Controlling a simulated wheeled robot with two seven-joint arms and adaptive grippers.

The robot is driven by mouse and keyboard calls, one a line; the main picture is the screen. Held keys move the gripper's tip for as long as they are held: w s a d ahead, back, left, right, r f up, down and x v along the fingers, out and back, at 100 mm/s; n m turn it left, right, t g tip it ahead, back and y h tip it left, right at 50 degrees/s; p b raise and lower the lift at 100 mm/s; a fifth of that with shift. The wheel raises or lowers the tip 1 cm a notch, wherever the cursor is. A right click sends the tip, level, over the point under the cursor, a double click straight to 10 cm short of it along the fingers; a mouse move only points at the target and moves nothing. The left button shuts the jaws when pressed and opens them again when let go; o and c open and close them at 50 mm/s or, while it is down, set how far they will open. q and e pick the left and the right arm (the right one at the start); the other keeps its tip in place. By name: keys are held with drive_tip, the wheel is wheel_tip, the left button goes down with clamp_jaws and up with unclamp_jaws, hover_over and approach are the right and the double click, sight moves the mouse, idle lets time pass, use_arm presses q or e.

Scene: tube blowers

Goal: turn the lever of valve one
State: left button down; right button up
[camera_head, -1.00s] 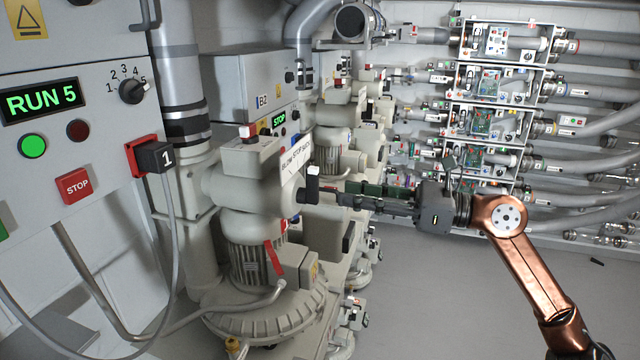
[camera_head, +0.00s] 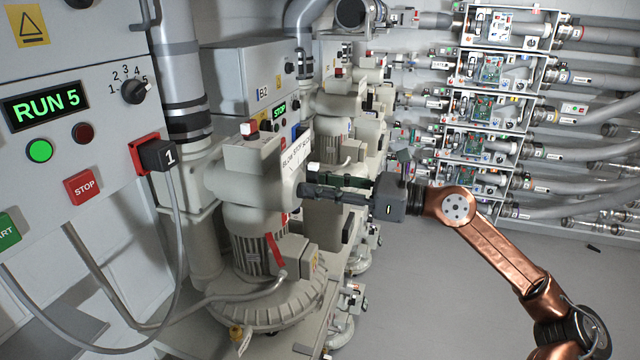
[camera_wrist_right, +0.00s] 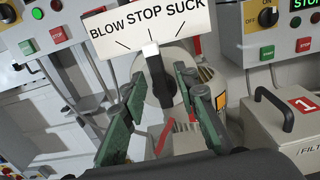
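Valve one's lever (camera_wrist_right: 157,80) is a black handle with a white tip on a round hub. In the right wrist view it points up at STOP on the white BLOW STOP SUCK plate (camera_wrist_right: 145,25). My right gripper (camera_head: 308,181) is open at the valve's face. In the wrist view its green-padded fingers (camera_wrist_right: 160,88) lie on either side of the lever, with gaps. My left gripper is not in view.
A control panel (camera_head: 70,140) reading RUN 5 stands at the left, with a hanging grey cable (camera_head: 180,240). More blowers stand behind the nearest one. A rack of tubes and boxes (camera_head: 490,115) fills the back right.

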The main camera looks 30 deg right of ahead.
clamp_jaws()
drive_tip(key=shift+d, duration=0.1)
idle(0.3)
drive_tip(key=shift+w+d+f+m+b, duration=0.1)
drive_tip(key=shift+w+d+m+b, duration=0.1)
drive_tip(key=shift+m+b, duration=0.9)
drive_tip(key=shift+w+d+f+m+b, duration=0.15)
drive_tip(key=shift+m+b, duration=0.25)
drive_tip(key=shift+m, duration=1.35)
drive_tip(key=shift+w+d+f+m+b, duration=0.1)
drive_tip(key=shift+w+d+m+b, duration=0.1)
drive_tip(key=shift+m+b, duration=0.9)
drive_tip(key=shift+m+p, duration=0.35)
drive_tip(key=shift+m, duration=0.2)
drive_tip(key=shift+o, duration=0.6)
unclamp_jaws()
